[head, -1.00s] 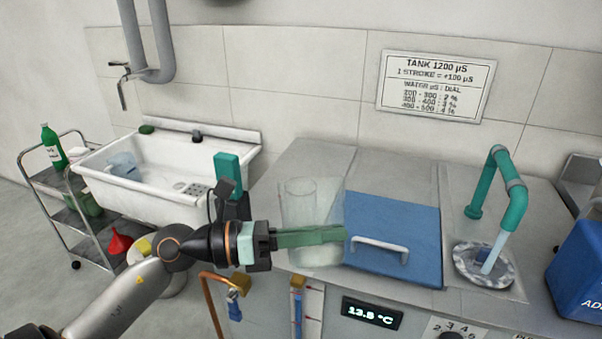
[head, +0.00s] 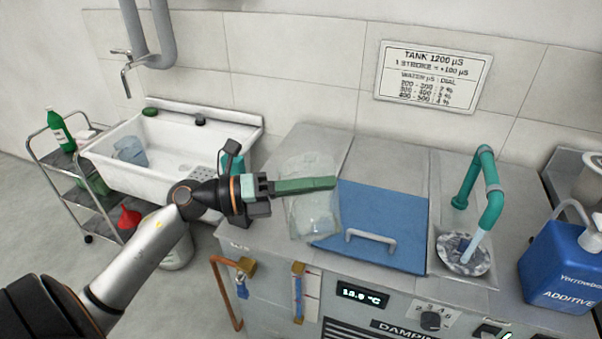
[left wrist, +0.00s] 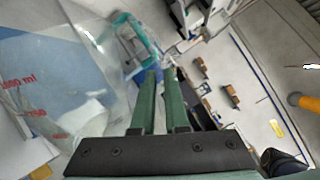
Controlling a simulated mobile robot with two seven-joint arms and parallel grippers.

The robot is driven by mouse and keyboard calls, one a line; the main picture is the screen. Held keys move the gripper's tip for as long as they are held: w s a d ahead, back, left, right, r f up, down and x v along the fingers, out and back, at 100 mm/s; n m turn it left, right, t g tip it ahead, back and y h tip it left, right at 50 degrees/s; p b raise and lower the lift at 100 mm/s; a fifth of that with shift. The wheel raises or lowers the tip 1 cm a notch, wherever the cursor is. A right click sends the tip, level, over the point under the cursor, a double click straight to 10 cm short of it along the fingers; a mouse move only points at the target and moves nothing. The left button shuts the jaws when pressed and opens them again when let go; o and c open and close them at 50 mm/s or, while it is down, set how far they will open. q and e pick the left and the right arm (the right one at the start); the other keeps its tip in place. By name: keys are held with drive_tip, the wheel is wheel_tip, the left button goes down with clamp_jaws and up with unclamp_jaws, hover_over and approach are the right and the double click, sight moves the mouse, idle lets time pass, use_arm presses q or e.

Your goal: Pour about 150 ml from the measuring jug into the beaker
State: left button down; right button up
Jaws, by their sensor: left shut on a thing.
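My left gripper (head: 305,186) is shut, with its green fingers pointing right across a clear vessel above the counter's left part. I take this vessel for the measuring jug (head: 318,217). It also shows large in the left wrist view (left wrist: 50,95), left of the fingers (left wrist: 163,85), with red markings. The grip point is not clearly visible. Clear outlines overlap behind the fingers in the head view, so I cannot separate the beaker from the jug or tell the liquid level. My right gripper is in neither view.
A blue lid (head: 385,215) with a pale handle lies right of the jug. Farther right are a teal pipe (head: 490,190) over a basin and a blue additive container (head: 565,265). A white sink (head: 185,135) holding a bluish clear vessel (head: 128,151) stands left. A trolley stands beyond it.

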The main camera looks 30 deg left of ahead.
sight(314, 164)
use_arm(q)
drive_tip(key=shift+w+a+r+n+p, duration=0.2)
drive_tip(key=shift+r+n+p, duration=0.1)
drive_tip(key=shift+r+p, duration=0.2)
drive_tip(key=shift+r, duration=0.15)
drive_tip(key=shift+w+a+r+n+p, duration=0.15)
drive_tip(key=shift+n+p, duration=0.15)
drive_tip(key=shift+w+a+r+n+p, duration=0.25)
drive_tip(key=shift+r+p, duration=0.1)
drive_tip(key=shift+p, duration=0.1)
drive_tip(key=shift+w+a+r+n+p, duration=0.1)
drive_tip(key=shift+w+r+n+p, duration=0.05)
drive_tip(key=shift+r+n+p, duration=0.2)
drive_tip(key=shift+w+a, duration=0.2)
drive_tip(key=shift+w+a+r+n+p, duration=0.55)
drive_tip(key=shift+w+a+p, duration=0.2)
drive_tip(key=shift+p, duration=0.3)
idle(0.4)
drive_tip(key=shift+r+n, duration=0.1)
drive_tip(key=shift+n, duration=0.15)
drive_tip(key=shift+w+a+r+n+p, duration=0.45)
drive_tip(key=shift+w+n+p, duration=0.15)
drive_tip(key=shift+p, duration=0.45)
idle(0.6)
drive_tip(key=shift+s, duration=0.1)
